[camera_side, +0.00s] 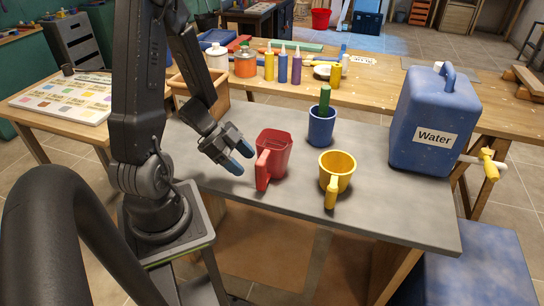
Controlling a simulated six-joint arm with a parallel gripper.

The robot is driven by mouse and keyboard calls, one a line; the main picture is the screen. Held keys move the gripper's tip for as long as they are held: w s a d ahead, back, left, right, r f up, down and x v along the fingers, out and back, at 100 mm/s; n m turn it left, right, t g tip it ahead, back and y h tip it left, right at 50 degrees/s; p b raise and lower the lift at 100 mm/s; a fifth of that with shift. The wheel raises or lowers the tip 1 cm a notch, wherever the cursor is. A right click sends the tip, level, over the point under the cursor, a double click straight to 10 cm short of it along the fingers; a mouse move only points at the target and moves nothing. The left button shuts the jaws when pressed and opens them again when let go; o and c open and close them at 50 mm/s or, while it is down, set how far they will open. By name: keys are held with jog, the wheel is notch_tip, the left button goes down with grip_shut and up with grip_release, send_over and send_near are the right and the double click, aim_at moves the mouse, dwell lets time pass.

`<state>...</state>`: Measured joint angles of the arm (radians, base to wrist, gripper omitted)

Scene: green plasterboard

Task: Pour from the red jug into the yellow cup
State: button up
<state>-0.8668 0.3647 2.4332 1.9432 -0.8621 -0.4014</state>
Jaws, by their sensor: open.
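The red jug (274,152) stands upright on the grey tabletop (400,205), with its handle toward the camera. The yellow cup (338,172) stands upright to the right of the jug, its handle also toward the camera. A gap of bare tabletop lies between them. My gripper (240,160) is open and empty, just left of the red jug, with its blue fingertips pointing down and to the right. It appears apart from the jug. What is inside the jug and the cup cannot be made out.
A blue cup (321,128) with a green object (325,100) in it stands behind the jug and yellow cup. A large blue water container (428,118) stands at the right with a yellow tap (489,163). The front right tabletop is clear. Bottles (283,66) stand on the bench behind.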

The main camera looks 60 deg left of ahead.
aim_at(257, 172)
jog(key=shift+w+x, duration=0.2)
jog(key=shift+x, duration=2.55)
jog(key=shift+a, duration=0.1)
jog(key=shift+r, duration=0.1)
grip_shut()
